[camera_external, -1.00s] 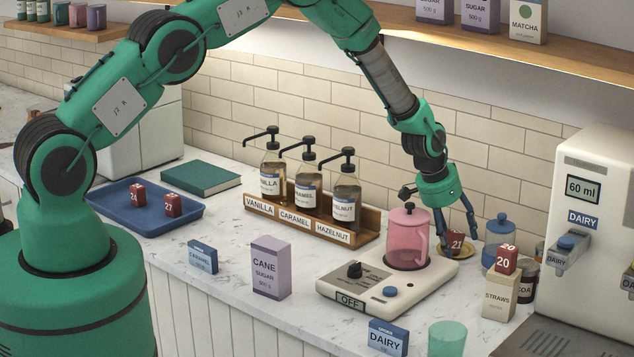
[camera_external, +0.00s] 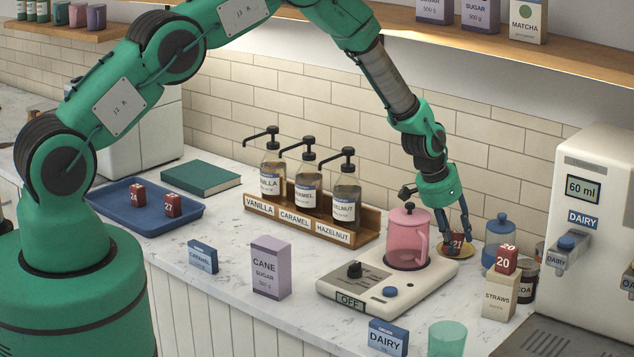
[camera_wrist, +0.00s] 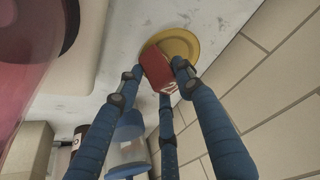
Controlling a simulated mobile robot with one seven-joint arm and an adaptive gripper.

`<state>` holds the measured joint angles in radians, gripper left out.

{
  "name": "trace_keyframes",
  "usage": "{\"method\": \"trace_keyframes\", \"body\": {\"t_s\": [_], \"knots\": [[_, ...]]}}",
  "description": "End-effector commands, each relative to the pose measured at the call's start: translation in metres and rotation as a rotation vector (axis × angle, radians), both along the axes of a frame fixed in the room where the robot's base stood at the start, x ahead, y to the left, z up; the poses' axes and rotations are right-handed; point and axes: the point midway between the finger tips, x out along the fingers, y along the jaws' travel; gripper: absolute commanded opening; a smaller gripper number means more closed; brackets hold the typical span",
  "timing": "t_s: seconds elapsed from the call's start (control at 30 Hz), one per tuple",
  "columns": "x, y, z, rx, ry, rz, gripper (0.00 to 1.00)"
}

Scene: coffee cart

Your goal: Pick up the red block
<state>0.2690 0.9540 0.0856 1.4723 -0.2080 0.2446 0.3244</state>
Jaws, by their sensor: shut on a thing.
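A red block (camera_external: 457,241) marked 21 is on a small yellow plate (camera_external: 442,251) behind the pink French press. My gripper (camera_external: 455,236) reaches down over it with blue fingers. The wrist view shows the red block (camera_wrist: 157,68) between the fingertips (camera_wrist: 158,72), over the yellow plate (camera_wrist: 183,43). The fingers are shut on the block. I cannot tell whether it touches the plate. Other red blocks are a block marked 20 (camera_external: 504,262) on the straws box, and blocks marked 24 (camera_external: 138,195) and 27 (camera_external: 172,204) on the blue tray.
The pink press (camera_external: 405,240) on its scale (camera_external: 345,280) stands close to the left of my gripper. A blue canister (camera_external: 499,243) and the straws box (camera_external: 500,297) are to the right. The tiled wall (camera_external: 520,170) is close behind. The blue tray (camera_external: 110,203) lies far left.

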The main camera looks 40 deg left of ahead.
Motion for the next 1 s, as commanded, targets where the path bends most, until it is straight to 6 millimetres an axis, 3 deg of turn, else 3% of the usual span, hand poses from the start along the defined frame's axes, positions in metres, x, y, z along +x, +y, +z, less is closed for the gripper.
{"method": "trace_keyframes", "body": {"t_s": [0.37, 1.0], "knots": [[0.0, 0.0, 0.015, 0.0, -0.001, 0.0, 0.06], [0.0, 0.0, 0.092, 0.0, 0.0, -0.001, 0.06]]}}
